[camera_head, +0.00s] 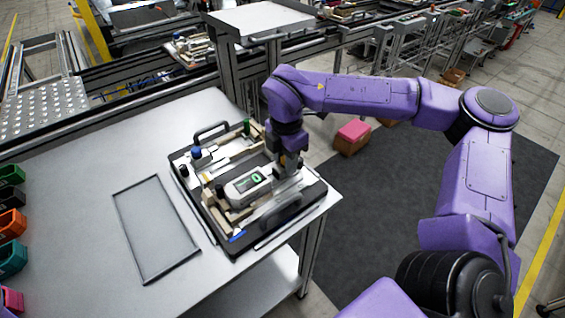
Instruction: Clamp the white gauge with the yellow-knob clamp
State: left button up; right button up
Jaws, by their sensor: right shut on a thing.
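The white gauge (248,184), with a dark face and a green display, lies in a wooden fixture on the black pallet (232,243) at the table's right end. My right gripper (287,172) points down at the gauge's right end. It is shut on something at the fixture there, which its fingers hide. No yellow knob shows; the spot under the gripper is covered, and the yellow-knob clamp is likely there. Other clamp knobs on the pallet are blue (196,153), green (246,127) and black (220,190). My left gripper is not in view.
An empty grey frame (152,278) lies on the table left of the pallet. Several coloured bins (12,222) line the left edge. The pallet has a black handle (212,130) at the back. A pink-topped box (353,134) stands on the floor beyond.

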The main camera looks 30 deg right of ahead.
jog(key=shift+a, duration=0.15)
jog(key=shift+s+a+b, duration=0.1)
jog(key=shift+a+b, duration=0.5)
jog(key=shift+a, duration=0.65)
jog(key=o, duration=0.8)
notch_tip(320, 180, up, 8)
jog(key=p, duration=0.6)
jog(key=shift+r, duration=0.1)
